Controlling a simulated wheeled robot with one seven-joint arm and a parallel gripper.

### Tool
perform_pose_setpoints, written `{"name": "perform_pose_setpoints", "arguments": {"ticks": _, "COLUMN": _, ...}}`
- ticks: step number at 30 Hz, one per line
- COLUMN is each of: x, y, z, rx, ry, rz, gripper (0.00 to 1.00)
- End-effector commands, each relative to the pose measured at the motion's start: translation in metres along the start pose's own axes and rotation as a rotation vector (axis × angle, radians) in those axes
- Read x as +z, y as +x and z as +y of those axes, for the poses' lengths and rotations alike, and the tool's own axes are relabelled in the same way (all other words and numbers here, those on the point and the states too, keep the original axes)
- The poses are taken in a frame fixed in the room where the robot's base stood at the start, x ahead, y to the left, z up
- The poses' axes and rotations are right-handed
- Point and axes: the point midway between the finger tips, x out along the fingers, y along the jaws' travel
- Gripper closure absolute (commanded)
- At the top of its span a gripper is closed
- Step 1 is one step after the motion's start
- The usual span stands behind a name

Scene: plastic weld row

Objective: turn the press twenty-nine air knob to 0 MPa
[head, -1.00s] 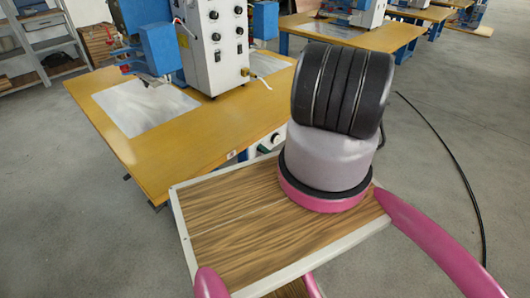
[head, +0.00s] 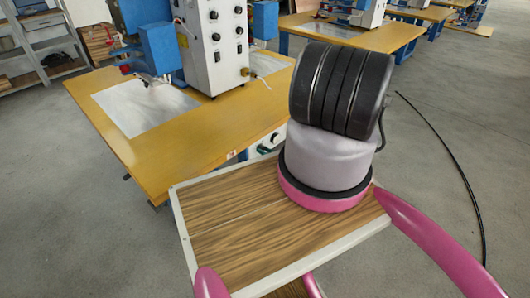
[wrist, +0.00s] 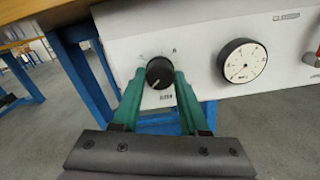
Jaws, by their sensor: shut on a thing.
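The black air knob (wrist: 159,73) sits on a light grey panel in the wrist view. Its white mark points to the lower left. My gripper (wrist: 160,80) has green fingers, one on each side of the knob, and is shut on it. In the head view, my green fingers (head: 263,149) show small at the panel under the table edge, partly hidden by my arm. A round white gauge (wrist: 242,61) is right of the knob; its needle appears to point to the lower left. The small print by the knob is too blurred to read.
A wooden table (head: 190,140) carries a white control box (head: 213,50) and a blue press (head: 160,48) above the panel. A red part (wrist: 312,57) is at the panel's right edge. A black cable (head: 455,160) lies on the floor at right.

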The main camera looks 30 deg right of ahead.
Motion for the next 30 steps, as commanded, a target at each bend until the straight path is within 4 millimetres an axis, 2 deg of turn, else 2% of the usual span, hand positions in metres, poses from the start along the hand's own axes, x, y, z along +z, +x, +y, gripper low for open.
{"name": "perform_pose_setpoints", "arguments": {"ticks": 9, "x": -0.0020, "y": -0.0022, "z": -0.0004, "rx": -0.001, "ry": -0.087, "rz": 0.005, "gripper": 1.00}}
{"name": "perform_pose_setpoints", "arguments": {"ticks": 23, "x": -0.0022, "y": -0.0023, "z": -0.0003, "rx": -0.001, "ry": -0.097, "rz": 0.005, "gripper": 1.00}}
{"name": "perform_pose_setpoints", "arguments": {"ticks": 24, "x": -0.0022, "y": -0.0023, "z": -0.0004, "rx": -0.001, "ry": -0.097, "rz": 0.005, "gripper": 0.41}}
{"name": "perform_pose_setpoints", "arguments": {"ticks": 25, "x": -0.0021, "y": -0.0023, "z": -0.0003, "rx": -0.001, "ry": -0.097, "rz": 0.005, "gripper": 0.30}}
{"name": "perform_pose_setpoints", "arguments": {"ticks": 26, "x": -0.0019, "y": -0.0021, "z": -0.0003, "rx": -0.001, "ry": -0.097, "rz": 0.005, "gripper": 0.27}}
{"name": "perform_pose_setpoints", "arguments": {"ticks": 30, "x": -0.0012, "y": -0.0013, "z": -0.0003, "rx": -0.001, "ry": -0.096, "rz": 0.003, "gripper": 0.27}}
